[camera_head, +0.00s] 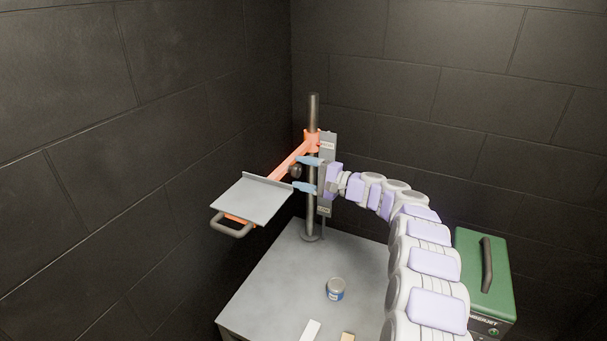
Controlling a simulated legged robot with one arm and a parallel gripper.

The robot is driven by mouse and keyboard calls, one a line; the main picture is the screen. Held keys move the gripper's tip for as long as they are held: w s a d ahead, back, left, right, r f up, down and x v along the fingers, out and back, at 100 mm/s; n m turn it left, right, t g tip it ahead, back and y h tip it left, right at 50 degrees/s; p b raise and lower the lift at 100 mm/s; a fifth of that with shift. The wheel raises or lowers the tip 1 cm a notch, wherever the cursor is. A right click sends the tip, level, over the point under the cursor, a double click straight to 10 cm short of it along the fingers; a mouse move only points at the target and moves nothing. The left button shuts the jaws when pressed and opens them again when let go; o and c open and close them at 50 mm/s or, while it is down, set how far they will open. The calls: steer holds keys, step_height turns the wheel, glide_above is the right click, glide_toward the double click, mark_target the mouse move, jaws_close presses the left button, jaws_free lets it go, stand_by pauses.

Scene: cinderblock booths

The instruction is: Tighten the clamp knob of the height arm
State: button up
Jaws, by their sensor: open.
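The height arm (290,160) is an orange bar clamped by a collar (311,139) to a dark upright post (314,108). It carries a flat grey tray (251,200) with a grey loop handle (231,228) at the left. The black clamp knob (295,171) shows beside the post, below the orange bar. My gripper (298,174) is open, its two blue fingers pointing left, one above and one below the knob. The knob appears between the fingertips; I cannot tell whether they touch it. My gripper hides part of the post.
The post stands on a grey table (270,285). A small blue-labelled can (335,289), a white piece (311,331) and a tan piece (347,337) are on it. A green case (484,275) stands at the right. Dark block walls close in the left and back.

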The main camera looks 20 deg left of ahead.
steer(key=s+d+b, duration=0.1)
steer(key=d, duration=1.6)
steer(key=shift+s+d, duration=0.15)
steer(key=s+f+n+g+h+b, duration=0.2)
steer(key=s+n+g+h+b, duration=0.4)
steer(key=s, duration=1.9)
steer(key=s+d+f+m+t+h+b, duration=0.1)
steer(key=s+d+f+h, duration=0.5)
steer(key=s+d, duration=0.6)
steer(key=s+d+f+m+t+h+b, duration=0.1)
steer(key=s+d+f+h+b, duration=0.2)
steer(key=s+d, duration=0.9)
steer(key=s+f+h, duration=0.3)
steer(key=f, duration=0.2)
steer(key=shift+d+f+t, duration=0.3)
steer(key=shift+d+f, duration=0.05)
steer(key=shift+d, duration=0.05)
